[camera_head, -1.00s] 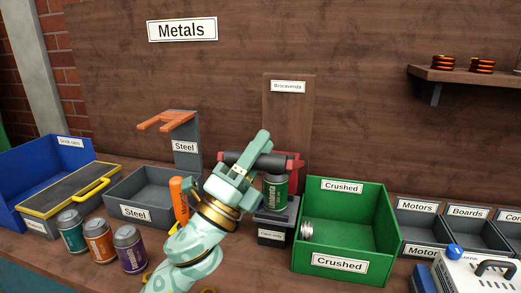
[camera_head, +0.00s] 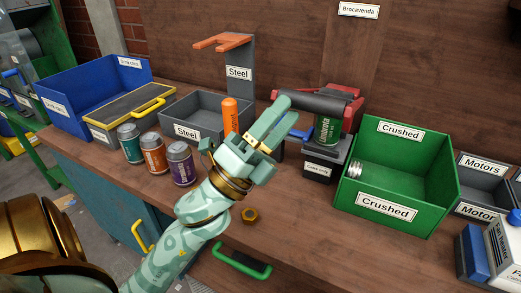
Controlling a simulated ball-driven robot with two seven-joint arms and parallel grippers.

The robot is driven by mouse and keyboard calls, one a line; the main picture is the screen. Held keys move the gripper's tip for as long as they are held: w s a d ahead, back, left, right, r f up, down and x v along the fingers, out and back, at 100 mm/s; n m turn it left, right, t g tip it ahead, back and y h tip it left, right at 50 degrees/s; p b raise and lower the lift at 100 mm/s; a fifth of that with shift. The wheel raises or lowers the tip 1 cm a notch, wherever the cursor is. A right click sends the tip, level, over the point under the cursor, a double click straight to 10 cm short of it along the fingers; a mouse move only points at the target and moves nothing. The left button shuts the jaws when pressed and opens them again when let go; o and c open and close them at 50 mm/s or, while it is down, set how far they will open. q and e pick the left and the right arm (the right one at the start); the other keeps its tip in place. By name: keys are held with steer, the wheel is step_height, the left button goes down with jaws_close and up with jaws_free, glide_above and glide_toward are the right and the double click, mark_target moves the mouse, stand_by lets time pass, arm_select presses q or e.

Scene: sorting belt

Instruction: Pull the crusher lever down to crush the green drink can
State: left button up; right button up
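The green drink can (camera_head: 327,130) stands upright in the crusher (camera_head: 319,165), a dark block labelled "Cans only". The crusher lever has red arms (camera_head: 352,108) and a dark cylindrical handle (camera_head: 318,104), which lies roughly level just above the can's top. My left gripper (camera_head: 290,108) is at the left end of the handle, its fingertips overlapping it in the picture. The fingers lie close together; I cannot tell whether they are closed on the handle. My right gripper is out of view.
A green "Crushed" bin (camera_head: 385,207) with a silver-ended can (camera_head: 355,170) stands right of the crusher. Teal (camera_head: 131,143), orange (camera_head: 154,154) and purple (camera_head: 180,164) cans stand left of my arm. An orange-handled tool (camera_head: 230,115) stands by the grey "Steel" bin (camera_head: 187,131).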

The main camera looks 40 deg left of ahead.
arm_select(q)
steer(key=v, duration=0.6)
steer(key=shift+s, duration=0.25)
steer(key=shift+f, duration=0.1)
